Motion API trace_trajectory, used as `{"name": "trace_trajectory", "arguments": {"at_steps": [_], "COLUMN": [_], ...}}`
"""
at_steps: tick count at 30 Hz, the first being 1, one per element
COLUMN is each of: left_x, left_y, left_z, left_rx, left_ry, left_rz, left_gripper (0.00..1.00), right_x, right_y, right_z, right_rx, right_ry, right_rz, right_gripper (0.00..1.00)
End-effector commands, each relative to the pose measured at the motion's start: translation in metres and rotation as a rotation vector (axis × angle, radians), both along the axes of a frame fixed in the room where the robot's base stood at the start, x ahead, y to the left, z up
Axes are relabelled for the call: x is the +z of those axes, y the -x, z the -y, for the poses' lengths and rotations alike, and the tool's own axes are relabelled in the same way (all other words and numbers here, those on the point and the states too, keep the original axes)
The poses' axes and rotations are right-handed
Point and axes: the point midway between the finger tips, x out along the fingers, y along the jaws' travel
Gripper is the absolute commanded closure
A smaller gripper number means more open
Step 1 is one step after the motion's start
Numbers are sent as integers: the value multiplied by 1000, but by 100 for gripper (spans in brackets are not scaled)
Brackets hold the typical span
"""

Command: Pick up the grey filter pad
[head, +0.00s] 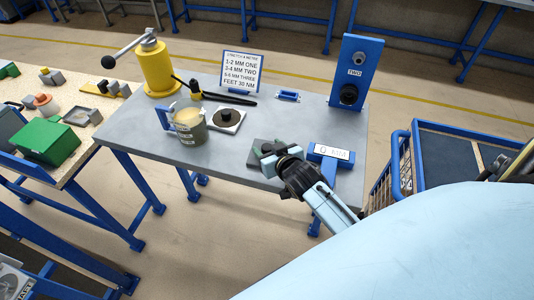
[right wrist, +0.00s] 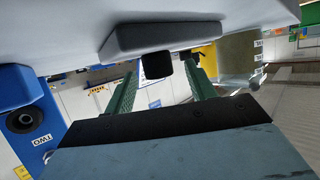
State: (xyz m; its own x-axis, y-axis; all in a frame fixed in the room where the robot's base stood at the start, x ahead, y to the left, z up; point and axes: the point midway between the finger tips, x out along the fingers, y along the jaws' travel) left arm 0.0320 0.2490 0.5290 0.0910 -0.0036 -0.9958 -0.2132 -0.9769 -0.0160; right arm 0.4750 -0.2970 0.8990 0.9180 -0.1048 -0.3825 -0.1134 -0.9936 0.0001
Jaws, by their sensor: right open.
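The grey filter pad (head: 258,146) appears to be the dark grey slab lying on the grey table, partly hidden behind my right gripper (head: 268,153). In the right wrist view a dark grey slab (right wrist: 160,38) lies against the table surface, with a small black block (right wrist: 156,66) sticking out from it. The green fingers of my right gripper (right wrist: 160,75) are open, one on each side of that block. There seems to be a gap at both sides; contact cannot be told. My left gripper is not in view.
A blue block with a white label (head: 332,153) is close right of the gripper. A mug (head: 189,126), a plate with a black disc (head: 226,118), a yellow press (head: 157,68), a sign (head: 242,71) and a blue panel (head: 356,66) also stand on the table.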

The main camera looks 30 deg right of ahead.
Motion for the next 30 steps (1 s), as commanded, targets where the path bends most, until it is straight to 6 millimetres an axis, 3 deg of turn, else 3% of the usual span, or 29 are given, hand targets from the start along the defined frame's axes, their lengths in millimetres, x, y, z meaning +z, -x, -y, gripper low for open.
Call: {"name": "trace_trajectory", "arguments": {"at_steps": [2,13,22,30], "left_x": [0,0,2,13], "left_y": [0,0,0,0], "left_z": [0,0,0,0], "left_rx": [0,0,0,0], "left_ry": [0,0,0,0], "left_rz": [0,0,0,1], "left_gripper": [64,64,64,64], "right_x": [0,0,9,62], "right_y": [0,0,0,0], "right_z": [0,0,0,0], "right_rx": [0,0,0,-1], "right_ry": [0,0,0,2], "right_rz": [0,0,2,5], "right_gripper": [46,93,93,93]}}
